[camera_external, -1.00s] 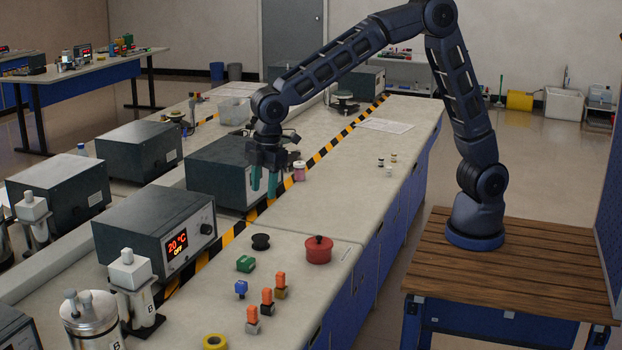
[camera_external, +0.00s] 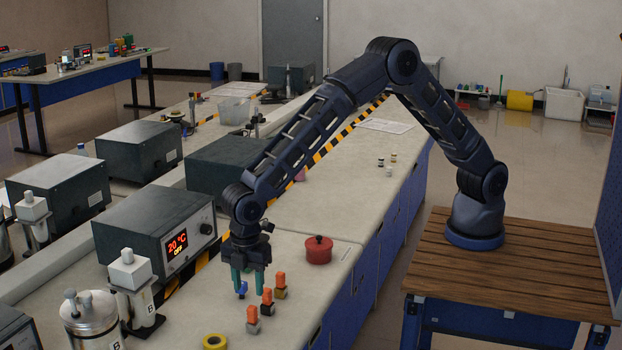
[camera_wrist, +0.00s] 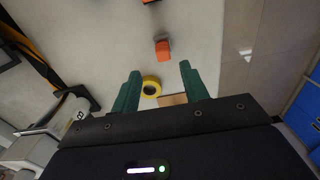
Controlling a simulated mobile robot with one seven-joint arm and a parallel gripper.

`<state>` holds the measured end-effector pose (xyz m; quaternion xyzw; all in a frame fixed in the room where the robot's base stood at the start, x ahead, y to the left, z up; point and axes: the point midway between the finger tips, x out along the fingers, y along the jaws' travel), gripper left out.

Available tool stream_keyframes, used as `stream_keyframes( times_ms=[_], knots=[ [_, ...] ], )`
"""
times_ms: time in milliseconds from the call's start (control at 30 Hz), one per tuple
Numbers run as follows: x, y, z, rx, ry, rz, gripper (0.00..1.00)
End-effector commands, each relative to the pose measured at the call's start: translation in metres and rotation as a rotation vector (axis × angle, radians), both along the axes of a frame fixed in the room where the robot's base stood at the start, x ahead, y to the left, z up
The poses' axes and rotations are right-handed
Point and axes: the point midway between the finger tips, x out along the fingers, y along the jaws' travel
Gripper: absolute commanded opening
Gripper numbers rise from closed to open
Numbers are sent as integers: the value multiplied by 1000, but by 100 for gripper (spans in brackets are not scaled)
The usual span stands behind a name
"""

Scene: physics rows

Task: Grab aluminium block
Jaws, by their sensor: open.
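The block with a grey metal base and an orange top (camera_external: 253,320) stands upright on the bench in the external view, and I take it for the aluminium block. Two similar orange-topped blocks stand behind it, one with a dark base (camera_external: 267,303) and one with a brass-coloured base (camera_external: 280,287). My gripper (camera_external: 249,286) points down, open and empty, above and behind the grey-based block. In the wrist view my gripper (camera_wrist: 158,82) shows two spread green fingers. An orange-topped block (camera_wrist: 162,49) lies ahead of them; I cannot tell which one.
A small blue item (camera_external: 242,290) shows by my left finger. A yellow tape ring (camera_external: 214,342) lies in front, and a red pot (camera_external: 318,250) stands to the right. A heater box (camera_external: 160,235) and bottle (camera_external: 134,290) border the left. The bench's right edge is close.

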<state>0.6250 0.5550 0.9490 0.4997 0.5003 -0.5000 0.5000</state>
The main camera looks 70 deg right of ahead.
Motion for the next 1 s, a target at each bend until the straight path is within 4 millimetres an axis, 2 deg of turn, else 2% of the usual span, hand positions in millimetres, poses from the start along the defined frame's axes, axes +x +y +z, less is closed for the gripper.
stream_keyframes(
  times_ms=[100, 367, 700, 967, 1000],
  knots=[
    [-1, 0, -19, -2, 2, 0, 45],
    [-2, 0, -36, -1, -1, 0, 45],
    [-6, 0, -78, -1, 0, 0, 45],
    [-5, 0, -82, 0, -1, 0, 45],
    [-5, 0, -82, 0, -1, 0, 41]
  ],
)
